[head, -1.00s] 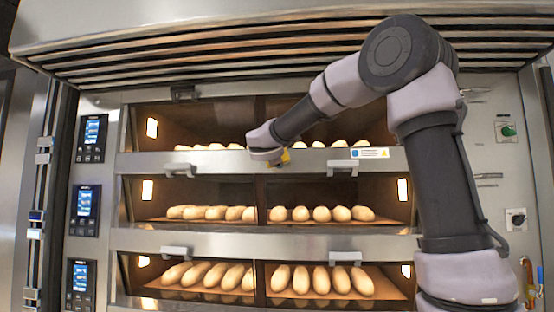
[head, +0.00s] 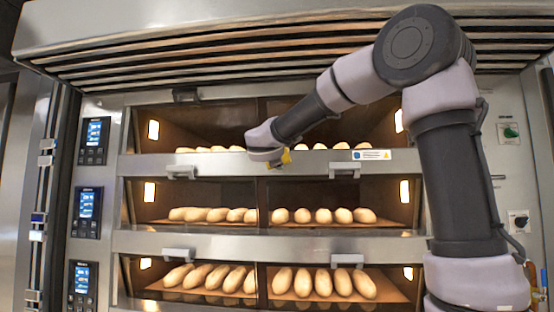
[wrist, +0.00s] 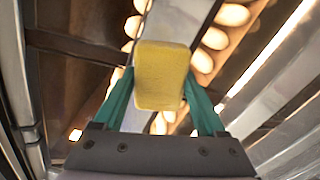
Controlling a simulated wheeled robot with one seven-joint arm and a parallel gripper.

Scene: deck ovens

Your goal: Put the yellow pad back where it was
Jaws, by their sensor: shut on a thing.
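The yellow pad (wrist: 160,78) is a small block with rounded corners. In the wrist view it sits between the two green fingers of my gripper (wrist: 161,98), which is shut on it. In the head view a small part of the yellow pad (head: 286,157) shows at the end of my arm, in front of the top deck's steel front edge. My gripper (head: 280,160) is mostly hidden there by my wrist. I cannot tell whether the pad touches the oven.
The top deck (head: 330,155), middle deck (head: 340,215) and bottom deck (head: 325,283) hold rows of loaves. Handles (head: 181,172) stick out from the oven front. A slatted hood (head: 250,50) hangs above. Control panels (head: 94,140) line the left side.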

